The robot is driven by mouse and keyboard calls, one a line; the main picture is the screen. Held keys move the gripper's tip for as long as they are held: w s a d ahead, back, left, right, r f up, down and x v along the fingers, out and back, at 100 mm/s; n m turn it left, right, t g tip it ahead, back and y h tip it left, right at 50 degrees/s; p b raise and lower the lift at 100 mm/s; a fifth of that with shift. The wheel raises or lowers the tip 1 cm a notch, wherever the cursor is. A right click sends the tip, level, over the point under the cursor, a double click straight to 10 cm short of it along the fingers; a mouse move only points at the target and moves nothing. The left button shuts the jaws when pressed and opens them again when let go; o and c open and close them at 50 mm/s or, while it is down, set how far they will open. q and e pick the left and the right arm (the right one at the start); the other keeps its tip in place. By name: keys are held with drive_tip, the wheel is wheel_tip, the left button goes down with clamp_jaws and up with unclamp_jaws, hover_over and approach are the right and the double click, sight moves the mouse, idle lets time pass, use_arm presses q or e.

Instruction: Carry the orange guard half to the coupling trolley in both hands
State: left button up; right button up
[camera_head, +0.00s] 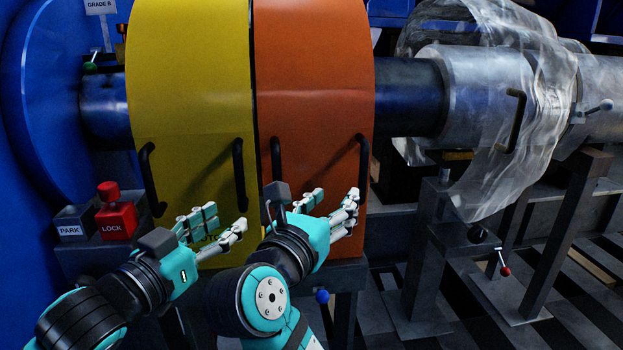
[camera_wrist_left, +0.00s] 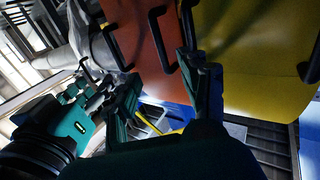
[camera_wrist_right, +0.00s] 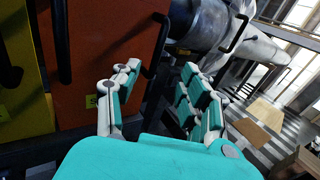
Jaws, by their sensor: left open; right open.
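The orange guard half (camera_head: 315,75) is a curved cover with two black handles, standing over a dark shaft against the yellow guard half (camera_head: 190,75). It also shows in the left wrist view (camera_wrist_left: 143,45) and the right wrist view (camera_wrist_right: 100,50). My left gripper (camera_head: 228,219) is open and empty in front of the yellow half's lower right part. My right gripper (camera_head: 338,201) is open and empty just below the orange half's right handle (camera_head: 363,160). The left handle (camera_head: 277,168) is free above and between the grippers. I cannot make out a coupling trolley.
A red LOCK button block (camera_head: 116,215) and a grey PARK block (camera_head: 74,222) stand at left. A silver shaft (camera_head: 480,85) under clear film (camera_head: 500,185) lies right, above dark stands (camera_head: 440,240). Striped floor (camera_head: 560,310) shows lower right.

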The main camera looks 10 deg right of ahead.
sight(362, 166)
use_arm(q)
drive_tip(key=x, duration=1.6)
drive_tip(key=shift+w+d, duration=0.25)
drive_tip(key=shift+w, duration=0.05)
use_arm(e)
drive_tip(key=x, duration=1.7)
use_arm(q)
clamp_jaws()
use_arm(e)
clamp_jaws()
drive_tip(key=shift+f, duration=0.1)
drive_tip(key=shift+s, duration=0.1)
use_arm(q)
drive_tip(key=shift+r, duration=0.25)
use_arm(e)
drive_tip(key=shift+r, duration=0.3)
